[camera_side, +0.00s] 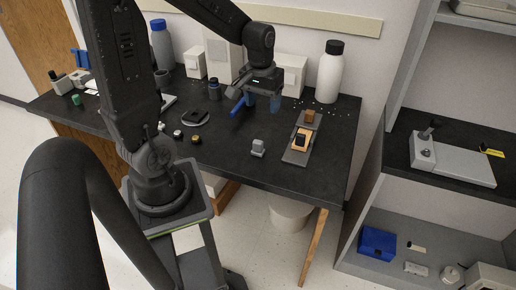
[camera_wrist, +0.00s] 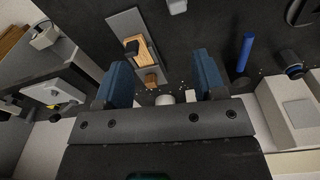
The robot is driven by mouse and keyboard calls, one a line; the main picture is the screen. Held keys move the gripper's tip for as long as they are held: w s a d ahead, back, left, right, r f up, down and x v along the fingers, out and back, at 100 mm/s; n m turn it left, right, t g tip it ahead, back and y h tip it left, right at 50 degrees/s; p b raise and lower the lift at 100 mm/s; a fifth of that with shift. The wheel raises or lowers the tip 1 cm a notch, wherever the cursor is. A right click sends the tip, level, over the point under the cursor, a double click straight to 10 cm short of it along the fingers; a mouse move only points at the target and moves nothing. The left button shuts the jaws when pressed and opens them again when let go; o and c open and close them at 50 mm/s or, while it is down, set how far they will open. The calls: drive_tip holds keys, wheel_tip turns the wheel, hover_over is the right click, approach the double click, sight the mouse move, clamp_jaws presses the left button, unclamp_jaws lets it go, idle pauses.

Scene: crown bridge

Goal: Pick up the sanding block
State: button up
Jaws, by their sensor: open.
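A grey strip (camera_side: 291,157) lies on the black table to the right of my gripper, also at the upper left in the wrist view (camera_wrist: 123,20). In the wrist view the black block (camera_wrist: 131,47) and brown block (camera_wrist: 151,77) are clear. I cannot tell which is the sanding block. My gripper (camera_side: 262,103) is open and empty above the back of the table. Its blue fingers (camera_wrist: 162,65) are apart from the blocks.
A white bottle (camera_side: 330,76) and pale boxes (camera_side: 291,74) stand along the back wall. A blue cylinder (camera_wrist: 245,52) is right of the fingers in the wrist view. A small grey object (camera_side: 258,148) stands left of the strip. The front table area is mostly clear.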

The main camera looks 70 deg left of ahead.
drive_tip(key=a+f+n, duration=0.1)
drive_tip(key=a+f, duration=0.3)
hover_over(258, 141)
drive_tip(key=shift+g, duration=0.4)
drive_tip(key=f, duration=0.7)
drive_tip(key=shift+s+d+f, duration=0.15)
drive_tip(key=shift+s+f, duration=0.05)
drive_tip(key=shift+f, duration=0.05)
drive_tip(key=shift+w+f, duration=0.15)
drive_tip(key=shift+f, duration=2.75)
drive_tip(key=c, duration=1)
